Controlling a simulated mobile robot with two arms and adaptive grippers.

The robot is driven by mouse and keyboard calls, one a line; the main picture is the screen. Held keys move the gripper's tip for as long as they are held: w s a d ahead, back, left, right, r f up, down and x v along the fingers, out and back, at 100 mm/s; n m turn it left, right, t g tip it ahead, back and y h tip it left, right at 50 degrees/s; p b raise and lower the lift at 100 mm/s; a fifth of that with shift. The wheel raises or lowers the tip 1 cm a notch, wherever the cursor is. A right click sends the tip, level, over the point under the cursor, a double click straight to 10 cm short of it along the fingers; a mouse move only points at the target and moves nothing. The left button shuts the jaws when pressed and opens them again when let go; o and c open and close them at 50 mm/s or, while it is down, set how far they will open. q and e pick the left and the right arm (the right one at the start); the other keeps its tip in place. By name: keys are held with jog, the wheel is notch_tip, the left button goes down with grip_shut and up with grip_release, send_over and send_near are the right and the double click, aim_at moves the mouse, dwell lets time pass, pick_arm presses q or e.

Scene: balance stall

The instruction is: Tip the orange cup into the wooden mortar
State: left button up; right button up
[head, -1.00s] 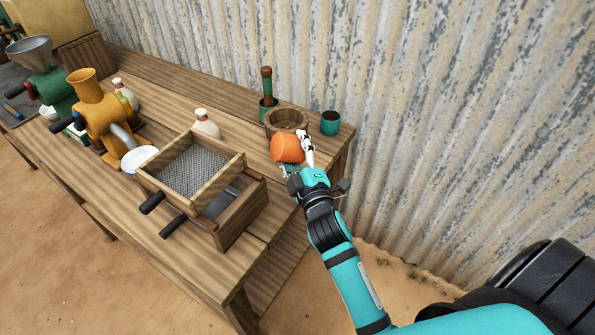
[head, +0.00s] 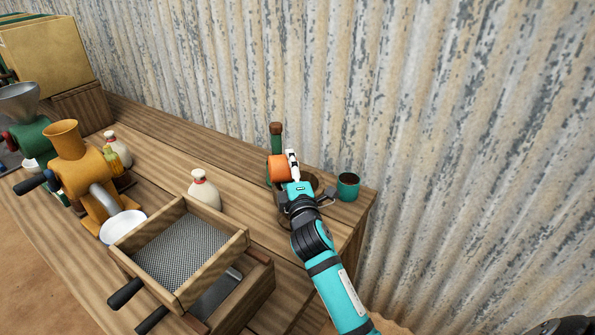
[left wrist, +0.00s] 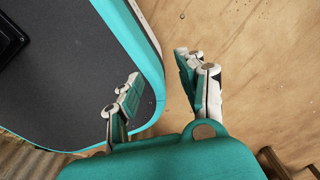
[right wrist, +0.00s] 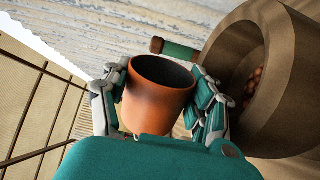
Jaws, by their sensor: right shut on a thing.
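My right gripper (head: 285,170) is shut on the orange cup (head: 277,168) at the table's far right corner. In the right wrist view the cup (right wrist: 157,92) sits between both fingers, its dark inside showing and no contents visible. The wooden mortar (head: 317,183) is mostly hidden behind my right gripper in the head view. In the right wrist view the mortar (right wrist: 290,110) is close beside the cup, with reddish-brown balls inside. The cup is tilted strongly relative to the mortar. My left gripper (left wrist: 163,90) is open and empty, away from the table.
A teal cup (head: 348,186) stands right of the mortar, and a green pestle with a brown top (head: 276,135) stands behind. A sieve box (head: 180,250), a bottle (head: 203,190) and an orange mill (head: 75,155) are to the left. The corrugated wall (head: 450,130) is close behind.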

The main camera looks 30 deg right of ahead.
aim_at(278, 159)
jog(key=n+p, duration=0.1)
jog(key=r+n+p, duration=0.1)
jog(key=n, duration=0.1)
jog(key=a+n+p, duration=0.1)
jog(key=shift+w+r+n+y, duration=0.2)
jog(key=shift+r+n+y, duration=0.1)
jog(key=shift+r+n, duration=0.1)
jog(key=n+p, duration=0.2)
jog(key=n, duration=0.1)
jog(key=r+n+p, duration=0.1)
jog(key=p, duration=0.1)
jog(key=shift+w+a, duration=0.1)
jog(key=shift+a, duration=0.2)
jog(key=n+p, duration=0.6)
jog(key=a+r+n+p, duration=0.1)
jog(key=n+p, duration=0.2)
jog(key=shift+w+r+g+y, duration=0.1)
jog(key=shift+g+y, duration=0.2)
jog(key=shift+y, duration=0.1)
jog(key=shift+r+n+p, duration=0.1)
jog(key=shift+n+p, duration=0.3)
jog(key=shift+n, duration=0.1)
pick_arm(q)
notch_tip(278, 159, up, 17)
jog(key=w, duration=0.2)
jog(key=shift+d, duration=0.15)
pick_arm(e)
jog(key=shift+a, duration=0.1)
